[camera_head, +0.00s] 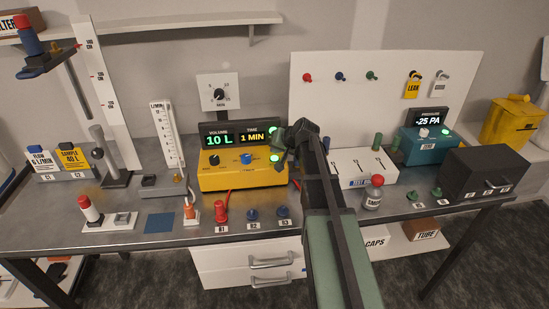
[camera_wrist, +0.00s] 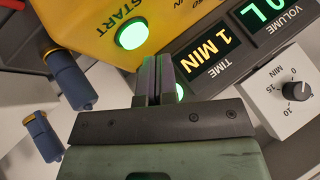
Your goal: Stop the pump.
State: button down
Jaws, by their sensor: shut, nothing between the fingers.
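The yellow pump (camera_head: 243,181) stands mid-bench with a black knob (camera_head: 214,160) and a blue knob (camera_head: 247,159) on its face. Its green START button (camera_head: 275,158) is lit; the wrist view shows the START button (camera_wrist: 132,35) large, with its label. The display (camera_head: 239,135) above reads VOLUME 10 L and TIME 1 MIN. A green lamp (camera_head: 272,130) glows at the display's right end. My gripper (camera_wrist: 160,60) is shut and empty. In the wrist view its fingertips appear between the START button and the display, partly covering the lamp. I cannot tell whether they touch anything.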

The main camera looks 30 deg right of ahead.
aim_at(276, 157)
jog(key=shift+f, duration=0.1)
jog(key=shift+f+b, duration=0.3)
jog(key=shift+b, duration=0.1)
jog(key=shift+f+b, duration=0.4)
dwell(0.5)
dwell(0.4)
jog(key=shift+r+p, duration=0.8)
jog(key=shift+r, duration=0.1)
notch_tip(276, 157, up, 5)
jog(key=p, duration=0.5)
